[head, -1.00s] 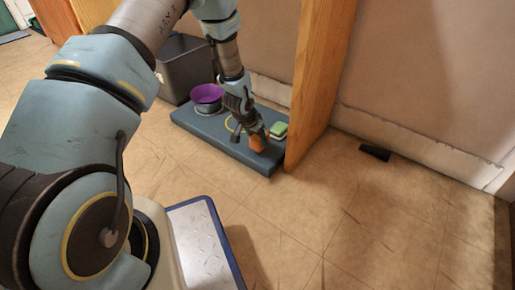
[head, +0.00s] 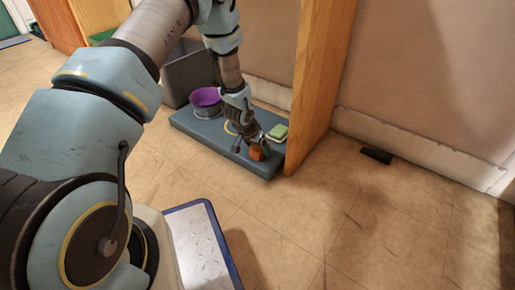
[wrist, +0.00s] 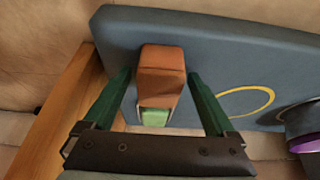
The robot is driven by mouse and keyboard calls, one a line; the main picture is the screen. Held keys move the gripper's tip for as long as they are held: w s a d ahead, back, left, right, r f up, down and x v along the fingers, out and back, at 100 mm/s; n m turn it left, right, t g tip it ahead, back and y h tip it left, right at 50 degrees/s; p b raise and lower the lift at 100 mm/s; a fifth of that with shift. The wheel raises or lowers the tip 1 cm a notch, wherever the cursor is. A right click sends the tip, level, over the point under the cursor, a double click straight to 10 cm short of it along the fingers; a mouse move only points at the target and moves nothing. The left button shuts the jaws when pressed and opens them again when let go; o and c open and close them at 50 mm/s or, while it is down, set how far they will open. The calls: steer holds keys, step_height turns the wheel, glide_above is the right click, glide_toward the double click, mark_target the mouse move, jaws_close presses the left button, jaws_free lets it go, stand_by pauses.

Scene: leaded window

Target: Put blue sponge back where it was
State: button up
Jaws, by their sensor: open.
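I see no blue sponge in these frames. An orange-brown block (head: 257,153) stands on the blue-grey slab (head: 205,130), near its front right end. In the wrist view the block (wrist: 162,68) lies between and just beyond the tips of my open gripper (wrist: 158,75), with a gap on each side. My gripper (head: 260,139) is just above the block in the head view. A green sponge-like piece (head: 278,131) lies behind the block, near the wooden panel. In the wrist view the green piece (wrist: 155,117) is partly hidden by the block.
A purple bowl (head: 206,98) stands on the slab's left part, and a yellow ring (wrist: 248,102) lies flat on it. A wooden panel (head: 320,85) rises close at the right end. A grey bin (head: 188,70) stands behind. The tiled floor in front is clear.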

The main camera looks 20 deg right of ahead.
steer(key=shift+r, duration=0.3)
steer(key=p+v, duration=0.6)
steer(key=v, duration=0.6)
steer(key=w+a+r+n+y, duration=0.25)
steer(key=a+r+n, duration=0.35)
steer(key=a+r, duration=1.1)
steer(key=s+a+r+n, duration=0.2)
steer(key=s+a+r, duration=0.1)
steer(key=s+a, duration=0.2)
steer(key=s+a+r+n+y, duration=0.1)
steer(key=s+a+r+n, duration=0.2)
steer(key=a, duration=0.7)
steer(key=s+r, duration=0.1)
steer(key=s, duration=0.1)
steer(key=shift+s+g, duration=0.3)
